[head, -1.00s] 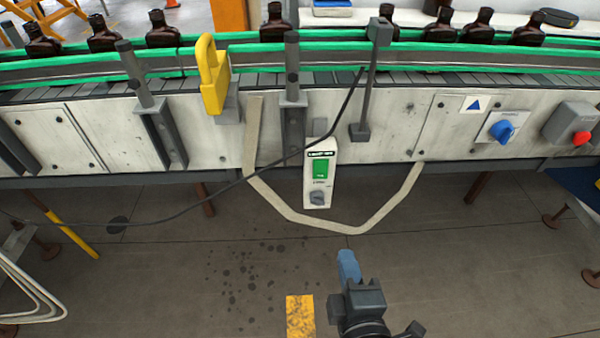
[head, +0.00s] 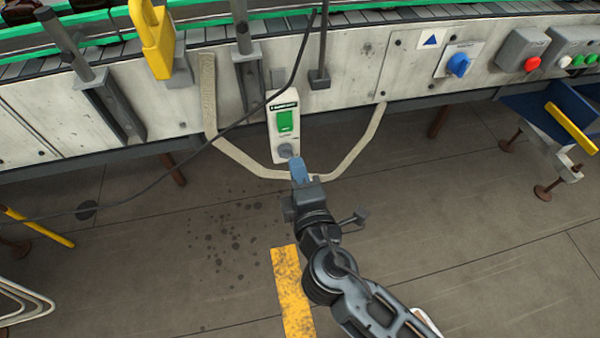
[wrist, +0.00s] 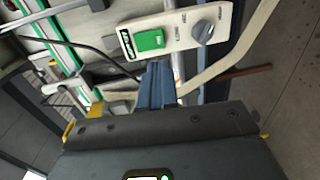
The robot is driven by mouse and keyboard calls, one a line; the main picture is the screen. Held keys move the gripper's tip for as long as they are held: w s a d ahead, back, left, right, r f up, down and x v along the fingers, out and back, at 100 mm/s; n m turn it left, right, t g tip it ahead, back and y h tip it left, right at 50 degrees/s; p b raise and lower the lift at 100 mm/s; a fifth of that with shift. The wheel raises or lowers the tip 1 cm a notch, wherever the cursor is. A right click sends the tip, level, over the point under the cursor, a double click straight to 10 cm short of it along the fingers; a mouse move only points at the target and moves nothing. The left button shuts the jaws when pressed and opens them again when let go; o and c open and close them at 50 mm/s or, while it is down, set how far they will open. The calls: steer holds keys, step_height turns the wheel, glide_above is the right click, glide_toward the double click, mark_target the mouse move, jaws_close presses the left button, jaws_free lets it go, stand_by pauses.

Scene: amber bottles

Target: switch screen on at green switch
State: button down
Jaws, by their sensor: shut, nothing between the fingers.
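A white control box (head: 283,128) hangs on the front of the conveyor; it also shows in the wrist view (wrist: 127,38). It carries a green rectangle (head: 285,121) and, below that, a grey rotary knob (head: 285,150). In the wrist view the green rectangle (wrist: 151,40) is left of the knob (wrist: 203,32). My gripper (head: 298,165) has its blue fingers together and empty. In the head view its tips overlap the knob's lower edge.
A black cable (head: 235,122) crosses in front of the conveyor, and a beige strap (head: 245,158) loops below the box. A yellow padlock-like part (head: 152,38) is upper left. A blue knob (head: 458,64) and red button (head: 532,63) are to the right.

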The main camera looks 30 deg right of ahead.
mark_target(285, 130)
steer(key=p+x, duration=0.1)
steer(key=x, duration=0.8)
steer(key=shift+w, duration=0.2)
steer(key=shift+f, duration=0.1)
steer(key=shift+w+d+f+b, duration=0.1)
steer(key=shift+w+f+b, duration=0.2)
steer(key=shift+b, duration=0.8)
steer(key=shift+s+r+p, duration=0.15)
steer(key=shift+r+p, duration=0.2)
steer(key=shift+p, duration=0.05)
steer(key=shift+f, duration=0.1)
